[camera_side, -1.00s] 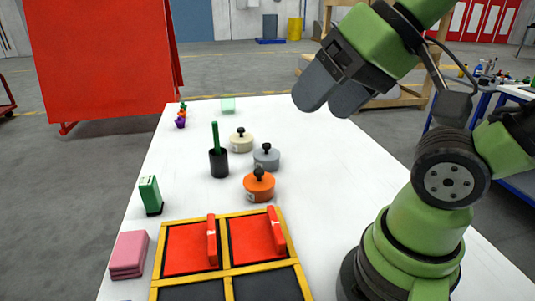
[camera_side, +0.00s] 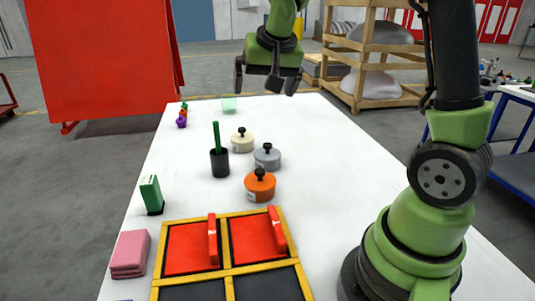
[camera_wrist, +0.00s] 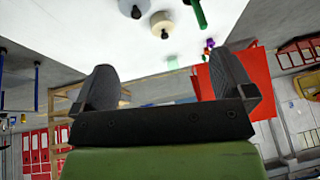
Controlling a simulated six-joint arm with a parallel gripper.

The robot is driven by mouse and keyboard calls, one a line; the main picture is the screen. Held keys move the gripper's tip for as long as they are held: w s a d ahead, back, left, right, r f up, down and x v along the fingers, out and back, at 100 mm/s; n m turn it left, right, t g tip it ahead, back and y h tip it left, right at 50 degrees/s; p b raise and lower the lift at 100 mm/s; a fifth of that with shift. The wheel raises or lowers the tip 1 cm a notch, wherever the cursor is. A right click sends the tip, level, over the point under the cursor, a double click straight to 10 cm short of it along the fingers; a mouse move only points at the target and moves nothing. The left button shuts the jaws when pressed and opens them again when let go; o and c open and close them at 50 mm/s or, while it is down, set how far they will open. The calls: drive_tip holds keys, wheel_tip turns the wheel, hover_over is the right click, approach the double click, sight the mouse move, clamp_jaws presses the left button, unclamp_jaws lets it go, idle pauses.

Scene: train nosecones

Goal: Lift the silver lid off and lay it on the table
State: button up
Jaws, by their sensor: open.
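A silver-grey pot with a lid and black knob (camera_side: 267,157) stands on the white table (camera_side: 330,190), between a cream pot and an orange pot. Its lid appears to be in place. The grey pot also shows, partly cut off, at the top edge of the wrist view (camera_wrist: 131,7). My gripper (camera_side: 268,82) is open and empty. It is high above the far part of the table, well away from the pots, with its fingers spread wide. Both fingers also show in the wrist view (camera_wrist: 160,85), with nothing between them.
The cream pot (camera_side: 242,142) and orange pot (camera_side: 260,187) stand close by. A black cup with a green stick (camera_side: 219,163) is to their left. A yellow-framed box with red panels (camera_side: 190,248) lies in front. The table's right side is clear.

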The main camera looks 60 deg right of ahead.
drive_tip(key=m+g+h, duration=0.1)
drive_tip(key=m, duration=0.1)
approach(267, 145)
drive_tip(key=shift+g, duration=0.5)
drive_tip(key=x, duration=0.5)
drive_tip(key=shift+w+d+r, duration=0.2)
drive_tip(key=shift+w+d, duration=0.1)
drive_tip(key=shift+w, duration=0.05)
drive_tip(key=shift+a+x, duration=0.2)
drive_tip(key=shift+x, duration=2.95)
drive_tip(key=shift+c, duration=0.2)
drive_tip(key=c, duration=0.7)
